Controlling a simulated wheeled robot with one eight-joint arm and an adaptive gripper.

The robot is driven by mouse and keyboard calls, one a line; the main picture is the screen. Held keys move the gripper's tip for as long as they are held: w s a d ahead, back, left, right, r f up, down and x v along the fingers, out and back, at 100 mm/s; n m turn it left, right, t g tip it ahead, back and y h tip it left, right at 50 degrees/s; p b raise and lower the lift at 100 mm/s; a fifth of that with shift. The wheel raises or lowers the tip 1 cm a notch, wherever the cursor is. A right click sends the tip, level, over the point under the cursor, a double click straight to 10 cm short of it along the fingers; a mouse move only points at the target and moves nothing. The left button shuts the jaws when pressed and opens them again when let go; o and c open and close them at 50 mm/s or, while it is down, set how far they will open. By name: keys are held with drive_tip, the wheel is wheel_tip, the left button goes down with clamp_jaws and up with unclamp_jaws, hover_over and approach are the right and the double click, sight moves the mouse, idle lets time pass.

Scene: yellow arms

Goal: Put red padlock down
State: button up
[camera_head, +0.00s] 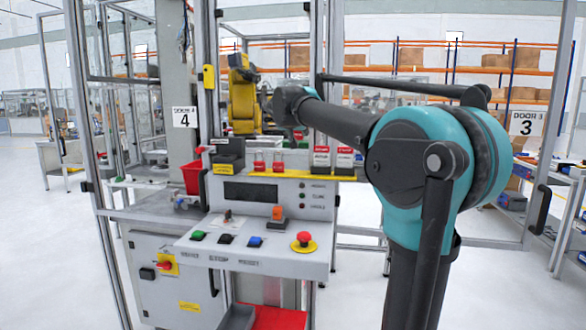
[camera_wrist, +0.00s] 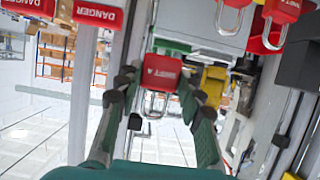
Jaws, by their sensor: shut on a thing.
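A red padlock (camera_wrist: 162,72) with a metal shackle sits between the fingertips of my gripper (camera_wrist: 158,85) in the wrist view. My gripper is shut on it. In the head view my teal arm reaches left, and its end (camera_head: 291,128) is above the back ledge of the control console (camera_head: 200,240). The held padlock cannot be made out there. Other red padlocks, a left one (camera_head: 259,162) and a right one (camera_head: 279,162), stand on the ledge. Two also show at the upper right of the wrist view (camera_wrist: 284,10).
Red danger tags (camera_head: 321,157) stand right of the padlocks. A black box (camera_head: 228,150) is at the ledge's left. The sloped console front holds buttons, an orange-topped switch (camera_head: 277,213) and a red emergency stop (camera_head: 303,237). Metal frame posts (camera_head: 336,60) stand close to my arm.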

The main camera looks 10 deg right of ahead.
sight(297, 175)
wheel_tip(297, 175, down, 12)
drive_tip(key=shift+f, duration=0.15)
idle(0.3)
drive_tip(key=shift+f, duration=0.1)
drive_tip(key=o, duration=0.9)
drive_tip(key=shift+s, duration=0.1)
drive_tip(key=v, duration=1.2)
drive_tip(key=shift+d, duration=0.1)
